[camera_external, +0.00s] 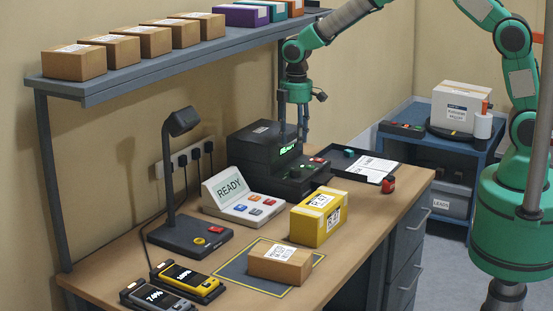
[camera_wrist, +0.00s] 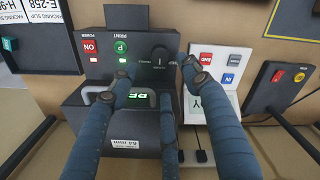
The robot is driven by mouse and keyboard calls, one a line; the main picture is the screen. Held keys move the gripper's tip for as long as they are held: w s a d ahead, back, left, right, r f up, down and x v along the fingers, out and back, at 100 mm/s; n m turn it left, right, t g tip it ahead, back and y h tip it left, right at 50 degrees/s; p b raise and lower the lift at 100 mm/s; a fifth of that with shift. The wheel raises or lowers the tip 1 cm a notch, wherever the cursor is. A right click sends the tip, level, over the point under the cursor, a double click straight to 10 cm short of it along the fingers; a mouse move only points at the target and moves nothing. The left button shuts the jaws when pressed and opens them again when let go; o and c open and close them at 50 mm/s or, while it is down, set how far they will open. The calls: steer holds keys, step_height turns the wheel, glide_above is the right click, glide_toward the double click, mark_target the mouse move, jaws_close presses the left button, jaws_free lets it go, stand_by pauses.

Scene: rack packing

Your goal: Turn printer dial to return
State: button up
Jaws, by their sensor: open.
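The black label printer (camera_external: 262,150) stands at the back of the bench, with green lettering lit on its display. In the wrist view the printer (camera_wrist: 93,125) appears upside down. It has a red ON button (camera_wrist: 90,46), a green P button (camera_wrist: 121,46) and a dark round dial (camera_wrist: 160,56) with small marks I cannot read. My gripper (camera_external: 295,138) is above the printer's front, pointing down. In the wrist view its fingers (camera_wrist: 156,72) are spread and empty, with the right fingertip near the dial. I cannot tell whether it touches the dial.
A white READY console (camera_external: 240,197) stands left of the printer, and a black tray (camera_external: 372,180) lies to its right. A yellow box (camera_external: 318,222) and a brown carton (camera_external: 280,265) are in front. A shelf (camera_external: 170,70) with several boxes hangs above.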

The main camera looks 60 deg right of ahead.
steer(key=shift+r, duration=1.2)
steer(key=shift+r, duration=0.15)
steer(key=s+d+r+m+t+b, duration=0.15)
steer(key=s+d+r, duration=0.25)
steer(key=s+r, duration=0.5)
steer(key=s+d+r+m+t+b, duration=0.1)
steer(key=s+d+r+m+b, duration=0.2)
steer(key=s+r, duration=0.7)
steer(key=s+d+m+t+b, duration=0.1)
steer(key=s+d+m, duration=0.1)
steer(key=s, duration=1)
steer(key=s+d+m+t, duration=0.2)
steer(key=s+d, duration=0.2)
steer(key=s, duration=0.7)
steer(key=shift+s+f+b, duration=0.15)
steer(key=shift+s+b, duration=0.2)
